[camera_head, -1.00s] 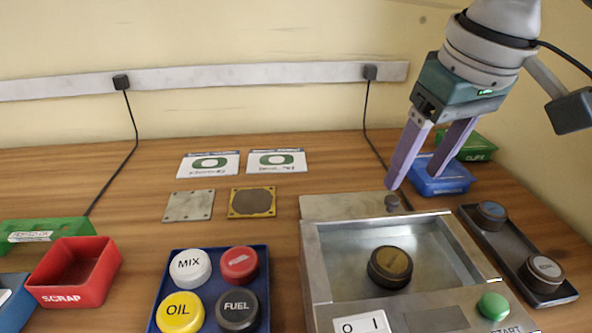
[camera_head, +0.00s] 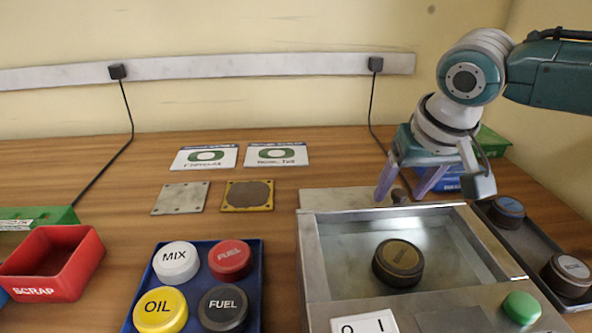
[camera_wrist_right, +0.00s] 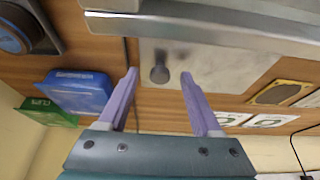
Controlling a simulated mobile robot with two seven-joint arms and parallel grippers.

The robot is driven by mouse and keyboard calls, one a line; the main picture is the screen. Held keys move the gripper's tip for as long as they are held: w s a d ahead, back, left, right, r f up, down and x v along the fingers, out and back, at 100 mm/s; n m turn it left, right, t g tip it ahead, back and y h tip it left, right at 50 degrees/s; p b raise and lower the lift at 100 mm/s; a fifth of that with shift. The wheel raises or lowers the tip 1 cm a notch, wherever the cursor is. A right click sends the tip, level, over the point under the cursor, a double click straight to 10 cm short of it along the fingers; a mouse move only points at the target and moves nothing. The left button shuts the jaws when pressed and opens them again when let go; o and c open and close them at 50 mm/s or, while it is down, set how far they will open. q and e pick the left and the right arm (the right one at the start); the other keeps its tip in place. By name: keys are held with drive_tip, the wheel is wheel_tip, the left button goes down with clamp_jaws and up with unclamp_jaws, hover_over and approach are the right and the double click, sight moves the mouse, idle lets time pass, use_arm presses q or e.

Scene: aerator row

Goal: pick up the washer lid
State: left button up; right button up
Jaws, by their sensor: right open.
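The washer lid (camera_head: 335,199) is a flat grey metal plate lying behind the washer basin (camera_head: 310,250). A small dark knob (camera_head: 399,196) stands near the right end of the lid. The lid (camera_wrist_right: 215,65) and its knob (camera_wrist_right: 160,74) also show in the right wrist view. My right gripper (camera_head: 401,196) is open and empty, pointing down at the knob. In the wrist view, its purple fingers (camera_wrist_right: 159,76) stand one on each side of the knob, apart from it. I cannot tell exactly how far the fingertips are above the plate. My left gripper is not in view.
A dark round cap (camera_head: 398,263) sits in the basin. A black tray (camera_head: 530,243) with two caps is at right. Blue (camera_wrist_right: 78,92) and green (camera_wrist_right: 47,111) bins stand behind my gripper. A cap tray (camera_head: 257,290) and red scrap bin (camera_head: 88,262) are left.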

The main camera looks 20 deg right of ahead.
clamp_jaws()
idle(0.5)
